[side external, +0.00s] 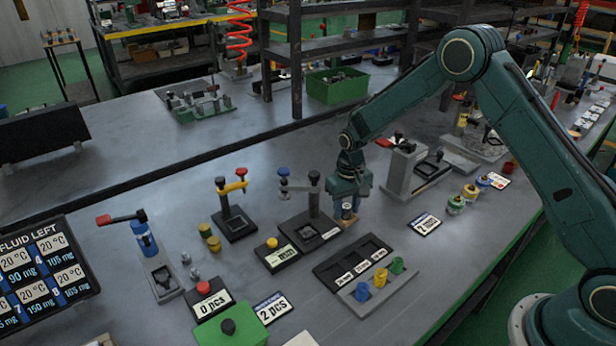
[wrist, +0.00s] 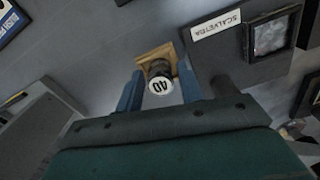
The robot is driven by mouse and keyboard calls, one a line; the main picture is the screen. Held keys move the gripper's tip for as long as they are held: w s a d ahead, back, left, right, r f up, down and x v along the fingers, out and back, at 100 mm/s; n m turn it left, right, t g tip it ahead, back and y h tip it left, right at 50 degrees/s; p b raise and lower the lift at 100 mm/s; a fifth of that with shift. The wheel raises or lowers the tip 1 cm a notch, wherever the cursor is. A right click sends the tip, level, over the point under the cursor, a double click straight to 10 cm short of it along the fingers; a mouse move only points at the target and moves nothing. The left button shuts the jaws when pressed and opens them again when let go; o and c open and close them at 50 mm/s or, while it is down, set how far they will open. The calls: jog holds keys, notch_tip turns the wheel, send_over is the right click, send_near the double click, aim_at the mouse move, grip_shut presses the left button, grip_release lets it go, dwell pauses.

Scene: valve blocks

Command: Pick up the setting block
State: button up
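The block, which I take to be the setting block, has a square tan base and a dark round stem with a white cap marked "40" (wrist: 160,85). In the side external view the setting block (side external: 347,213) stands upright on the grey bench, directly under my gripper (side external: 348,200). In the wrist view my gripper (wrist: 160,88) has its two blue fingers apart, one on each side of the capped stem. A small gap shows between stem and fingers. The side external view partly hides the block's top behind the fingers.
A black fixture with a clamp (side external: 310,232) stands close to the block's left; its "SCALVETRA" plate (wrist: 216,25) shows in the wrist view. A black tray (side external: 353,262) lies in front. A grey press (side external: 405,168) stands to the right. Bare bench lies behind the block.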

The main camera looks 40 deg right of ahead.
aim_at(347, 206)
jog(key=shift+c, duration=0.5)
grip_shut()
jog(key=shift+r, duration=0.1)
notch_tip(347, 206, up, 20)
dwell(0.4)
dwell(0.4)
